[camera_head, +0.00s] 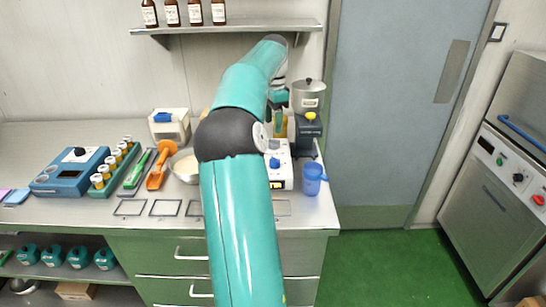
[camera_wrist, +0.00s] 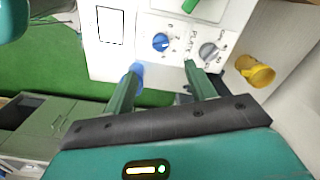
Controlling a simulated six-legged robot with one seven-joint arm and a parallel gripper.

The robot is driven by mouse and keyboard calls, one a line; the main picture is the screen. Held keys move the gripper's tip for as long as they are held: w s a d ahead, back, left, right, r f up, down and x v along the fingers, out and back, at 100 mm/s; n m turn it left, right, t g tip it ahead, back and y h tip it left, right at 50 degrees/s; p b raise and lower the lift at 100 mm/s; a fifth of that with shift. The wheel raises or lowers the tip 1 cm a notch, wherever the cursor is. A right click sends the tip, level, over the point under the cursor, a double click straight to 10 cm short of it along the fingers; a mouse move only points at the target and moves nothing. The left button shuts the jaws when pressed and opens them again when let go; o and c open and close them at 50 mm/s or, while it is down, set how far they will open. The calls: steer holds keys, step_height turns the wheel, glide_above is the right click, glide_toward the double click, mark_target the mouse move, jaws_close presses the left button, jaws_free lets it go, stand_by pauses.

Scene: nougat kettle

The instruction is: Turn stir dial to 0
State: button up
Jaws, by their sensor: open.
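The wrist view shows a white panel (camera_wrist: 132,55) with a blue dial (camera_wrist: 161,42) and a grey dial (camera_wrist: 208,50) side by side. The grey dial lies beyond the right finger.
A blue cup (camera_head: 312,178) stands close to the unit's right. A lidded metal pot (camera_head: 308,95) on a dark stand is behind it. A yellow round part (camera_wrist: 256,71) juts out right of the dials. A metal bowl (camera_head: 185,168) and orange scoop (camera_head: 160,165) lie left of my arm.

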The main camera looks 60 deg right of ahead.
steer(key=f, duration=1.4)
steer(key=shift+s+d, duration=0.15)
steer(key=shift+d, duration=0.1)
steer(key=c, duration=1)
